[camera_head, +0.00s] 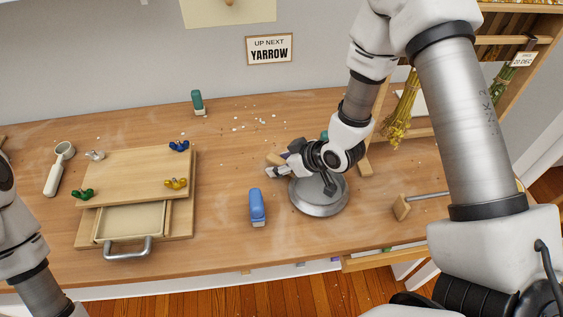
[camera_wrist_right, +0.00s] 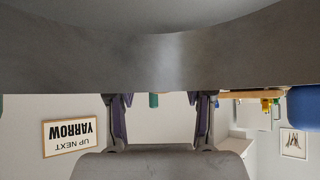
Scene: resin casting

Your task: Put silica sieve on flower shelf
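The silica sieve (camera_head: 318,208) is a round, shallow grey metal pan on the right part of the wooden bench. A tan handle end (camera_head: 274,158) shows up and left of it. My right gripper (camera_head: 276,169) is beside the handle at the pan's upper left. In the right wrist view the pan's grey side (camera_wrist_right: 160,60) fills the top and hides the fingertips. The two fingers stand well apart with a gap between them; their contact with the handle is hidden. The flower shelf (camera_head: 545,27) is wooden, at the upper right, with dried flowers. My left gripper is out of frame.
A green one (camera_head: 198,102) is at the back. A wooden press (camera_head: 135,172) with coloured wing nuts and a white scoop (camera_head: 58,172) lie left. A wooden block with a rod (camera_head: 402,206) lies right.

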